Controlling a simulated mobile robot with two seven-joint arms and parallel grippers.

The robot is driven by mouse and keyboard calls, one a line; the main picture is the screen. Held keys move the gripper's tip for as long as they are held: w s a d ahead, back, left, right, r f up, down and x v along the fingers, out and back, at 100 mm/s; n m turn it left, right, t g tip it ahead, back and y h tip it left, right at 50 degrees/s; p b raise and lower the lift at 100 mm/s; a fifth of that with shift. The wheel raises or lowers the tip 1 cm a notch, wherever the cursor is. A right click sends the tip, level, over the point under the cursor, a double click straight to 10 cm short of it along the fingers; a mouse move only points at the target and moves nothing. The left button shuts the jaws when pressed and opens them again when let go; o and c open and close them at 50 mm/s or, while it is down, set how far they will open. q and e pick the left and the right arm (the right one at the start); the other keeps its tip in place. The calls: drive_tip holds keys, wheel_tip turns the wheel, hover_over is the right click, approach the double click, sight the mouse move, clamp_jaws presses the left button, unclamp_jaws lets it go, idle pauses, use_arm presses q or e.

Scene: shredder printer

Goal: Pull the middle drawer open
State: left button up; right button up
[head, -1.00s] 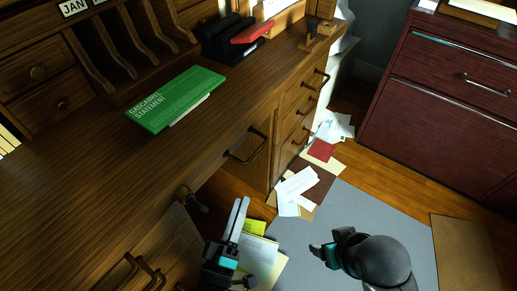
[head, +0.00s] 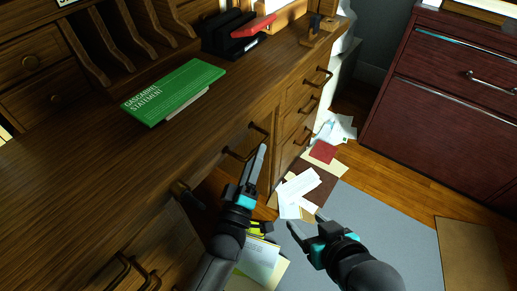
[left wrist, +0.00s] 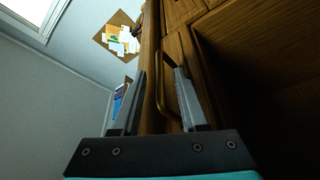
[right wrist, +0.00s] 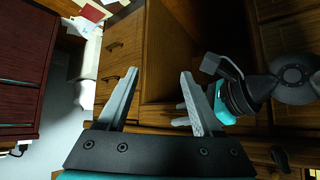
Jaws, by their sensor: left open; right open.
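The wooden desk's middle drawer (head: 258,158) is under the desktop, with a dark bar handle (head: 233,155) on its front. The drawer looks closed. My left gripper (head: 250,170) is at the drawer front, close to the handle. In the left wrist view the handle (left wrist: 161,85) appears between the two open fingers; I cannot tell whether they touch it. My right gripper (head: 307,224) is open and empty, lower and to the right, in front of the desk. The right wrist view shows the left gripper (right wrist: 200,100) beyond the right one's fingers.
A stack of side drawers (head: 298,115) stands right of the middle drawer. A green booklet (head: 172,90) lies on the desktop. Papers (head: 300,190) litter the floor. A dark red cabinet (head: 445,100) stands at the right. The grey mat (head: 390,225) has free room.

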use_arm(q)
drive_tip(key=shift+b+x, duration=0.45)
drive_tip(key=shift+x, duration=1)
use_arm(e)
drive_tip(key=shift+w+a+r+t+y, duration=0.1)
drive_tip(key=shift+w+a+t+y, duration=0.2)
drive_tip(key=shift+a+t, duration=0.25)
drive_tip(key=shift+w+a+r+t+y, duration=0.1)
drive_tip(key=shift+w+a+t+y, duration=0.2)
drive_tip(key=shift+a+t, duration=0.2)
use_arm(q)
clamp_jaws()
